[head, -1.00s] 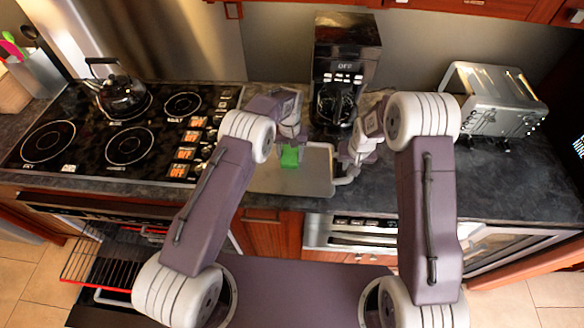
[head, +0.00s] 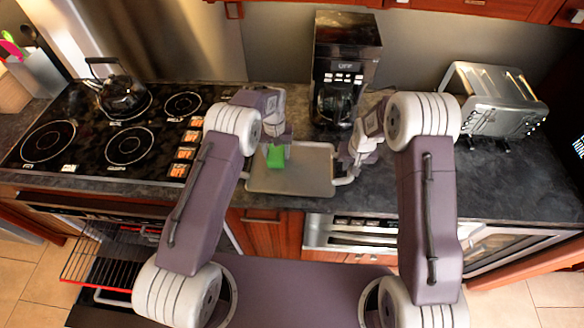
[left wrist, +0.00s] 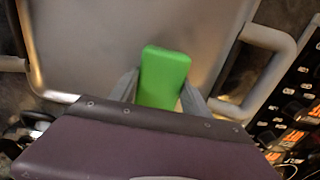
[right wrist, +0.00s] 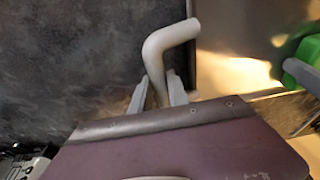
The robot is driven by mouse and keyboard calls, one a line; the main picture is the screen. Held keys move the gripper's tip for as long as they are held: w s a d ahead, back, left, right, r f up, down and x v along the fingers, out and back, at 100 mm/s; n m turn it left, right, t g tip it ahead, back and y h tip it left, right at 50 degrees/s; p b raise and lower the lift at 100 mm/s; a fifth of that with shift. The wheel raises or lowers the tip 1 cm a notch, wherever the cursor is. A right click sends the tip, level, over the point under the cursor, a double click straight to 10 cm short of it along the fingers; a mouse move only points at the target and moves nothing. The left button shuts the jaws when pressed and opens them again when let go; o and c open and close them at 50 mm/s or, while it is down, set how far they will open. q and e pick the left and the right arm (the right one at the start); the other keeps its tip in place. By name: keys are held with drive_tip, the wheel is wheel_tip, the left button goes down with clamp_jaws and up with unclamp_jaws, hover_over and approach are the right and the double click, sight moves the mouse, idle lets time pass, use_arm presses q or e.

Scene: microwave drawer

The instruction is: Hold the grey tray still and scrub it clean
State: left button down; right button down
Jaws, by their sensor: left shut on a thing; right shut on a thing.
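The grey tray (head: 305,180) lies on the dark counter in front of the coffee maker, with a bent handle at each side. My left gripper (left wrist: 163,88) is shut on a green sponge (left wrist: 165,75), which is over the left part of the tray; the sponge also shows in the head view (head: 275,156). Whether it presses on the tray is hard to tell. My right gripper (right wrist: 163,92) is shut on the tray's right handle (right wrist: 168,45). In the left wrist view the other handle (left wrist: 268,40) is free.
A black coffee maker (head: 344,75) stands right behind the tray. A stove with a kettle (head: 120,96) is to the left, a silver toaster (head: 495,100) to the right. An open oven with a red-edged rack (head: 105,255) is below left.

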sight(263, 158)
use_arm(q)
drive_tip(key=shift+a+f, duration=0.15)
drive_tip(key=shift+a, duration=0.95)
drive_tip(key=shift+a, duration=1.45)
drive_tip(key=c, duration=0.7)
unclamp_jaws()
drive_tip(key=shift+w+r, duration=0.1)
drive_tip(key=shift+r, duration=0.7)
drive_tip(key=shift+w, duration=0.1)
clamp_jaws()
